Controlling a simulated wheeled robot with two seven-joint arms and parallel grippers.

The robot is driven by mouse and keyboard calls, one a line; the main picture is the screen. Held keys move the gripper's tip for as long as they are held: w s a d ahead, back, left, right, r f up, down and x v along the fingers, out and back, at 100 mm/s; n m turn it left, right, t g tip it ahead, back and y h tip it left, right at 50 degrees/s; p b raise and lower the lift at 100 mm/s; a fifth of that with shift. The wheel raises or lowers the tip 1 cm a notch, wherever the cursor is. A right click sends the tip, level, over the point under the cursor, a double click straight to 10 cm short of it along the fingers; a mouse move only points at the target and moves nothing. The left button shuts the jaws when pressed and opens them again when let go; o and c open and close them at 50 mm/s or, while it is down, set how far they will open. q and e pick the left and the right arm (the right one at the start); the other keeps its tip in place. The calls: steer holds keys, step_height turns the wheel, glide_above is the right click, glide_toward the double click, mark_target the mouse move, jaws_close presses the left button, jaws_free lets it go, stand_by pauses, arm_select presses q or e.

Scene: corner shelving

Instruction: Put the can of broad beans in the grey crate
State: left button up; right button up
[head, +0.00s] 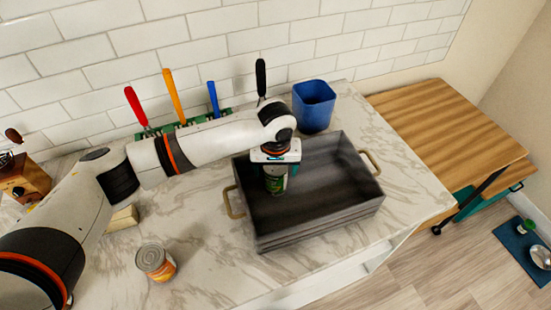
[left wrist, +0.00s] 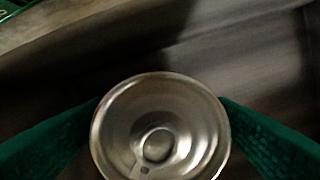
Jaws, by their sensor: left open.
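The grey crate (head: 322,222) stands on the marble counter, with a brass handle at each end. A can with a green label (head: 277,186), taken as the broad beans, is inside the crate's left part; its label cannot be read. My left gripper (head: 276,168) points down over this can and is open, with its fingers on either side of it. In the left wrist view the can's metal top (left wrist: 160,128) lies between the two green finger pads (left wrist: 160,135). Whether the can's base touches the crate floor is hidden. My right gripper is not in view.
An orange-labelled can (head: 156,262) stands on the counter at front left. A blue bin (head: 313,106) is behind the crate. A rack of colourful-handled tools (head: 172,98) stands by the tiled wall. A wooden table (head: 450,120) is at right. The crate's right half is empty.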

arm_select(q)
steer(key=r+b, duration=0.1)
steer(key=r, duration=0.2)
steer(key=s+r, duration=0.1)
steer(key=r, duration=0.3)
steer(key=r+b, duration=0.1)
steer(key=r, duration=0.3)
steer(key=shift+s+r+b, duration=0.2)
steer(key=shift+r+b, duration=0.05)
steer(key=shift+b, duration=0.05)
